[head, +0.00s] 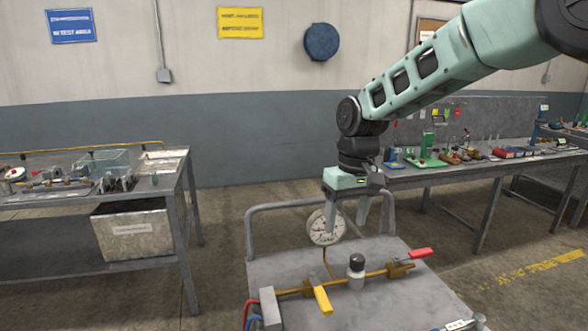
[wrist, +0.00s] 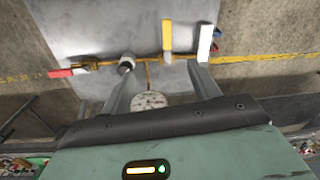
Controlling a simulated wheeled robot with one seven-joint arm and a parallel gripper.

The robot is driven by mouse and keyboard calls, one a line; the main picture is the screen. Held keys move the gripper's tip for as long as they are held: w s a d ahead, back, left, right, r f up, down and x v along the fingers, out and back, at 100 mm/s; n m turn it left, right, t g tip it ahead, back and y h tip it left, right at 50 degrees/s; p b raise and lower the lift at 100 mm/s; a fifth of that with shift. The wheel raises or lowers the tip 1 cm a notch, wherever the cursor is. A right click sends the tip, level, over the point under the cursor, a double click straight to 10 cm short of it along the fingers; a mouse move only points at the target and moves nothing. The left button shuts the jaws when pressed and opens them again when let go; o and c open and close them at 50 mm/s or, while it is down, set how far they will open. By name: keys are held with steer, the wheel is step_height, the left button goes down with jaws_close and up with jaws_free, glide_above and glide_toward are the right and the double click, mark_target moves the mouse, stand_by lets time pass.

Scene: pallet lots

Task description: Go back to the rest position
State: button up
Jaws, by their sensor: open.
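My gripper (head: 347,212) is open and hangs pointing down over the back part of a grey metal cart (head: 300,262). Its two fingers also show in the wrist view (wrist: 160,85), spread apart with nothing between their tips. A round white gauge (head: 326,228) stands close to the fingers in the head view, partly hidden by one of them. In the wrist view the gauge (wrist: 150,100) appears between the fingers, partly covered by the gripper body. I cannot tell whether a finger touches it.
The cart carries a brass pipe with a yellow-handled valve (head: 322,299) and a red-handled valve (head: 420,253). A bench (head: 185,170) with a bin (head: 140,232) stands left. A cluttered bench (head: 450,172) stands behind right. Floor is clear between the left bench and cart.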

steer(key=s+a+n, duration=0.2)
steer(key=s+a, duration=0.1)
steer(key=s, duration=1.3)
steer(key=s+d+f, duration=0.1)
steer(key=s+d, duration=0.1)
steer(key=s, duration=0.6)
steer(key=s+d+f+n, duration=0.1)
steer(key=s, duration=0.6)
steer(key=shift+s+d+f, duration=0.3)
steer(key=shift+s+d, duration=0.05)
steer(key=shift+d, duration=0.05)
steer(key=shift+w, duration=0.1)
stand_by(1.7)
